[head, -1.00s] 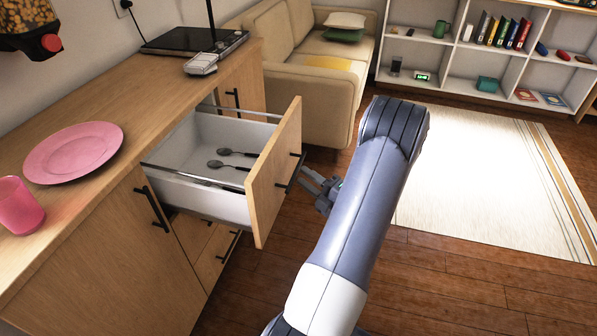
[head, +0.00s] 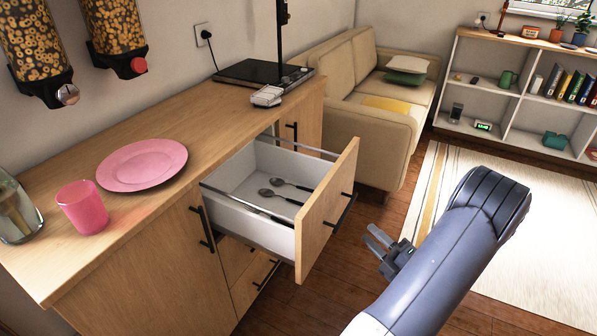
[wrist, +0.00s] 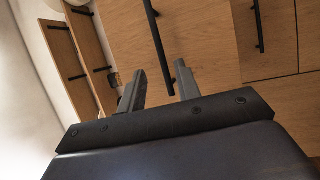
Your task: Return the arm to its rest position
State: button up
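My arm reaches up from the lower right of the head view. My gripper (head: 372,239) is just to the right of the open drawer's handle (head: 340,211), apart from it. In the wrist view my gripper (wrist: 160,88) shows its two fingers spread with nothing between them. The drawer's handle (wrist: 157,38) lies beyond the fingertips there.
The wooden counter (head: 65,250) holds a pink plate (head: 142,165), a pink cup (head: 83,207) and a black hob (head: 262,74). A beige sofa (head: 375,140) stands behind the drawer. Open floor and a pale rug (head: 520,235) lie to the right, and a white shelf (head: 490,100) stands at the back.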

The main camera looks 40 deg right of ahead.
aim_at(346, 210)
jog(key=w, duration=0.3)
jog(key=w+r, duration=0.1)
jog(key=w, duration=0.3)
jog(key=w+r+b, duration=0.1)
jog(key=w, duration=0.2)
jog(key=shift+w, duration=0.2)
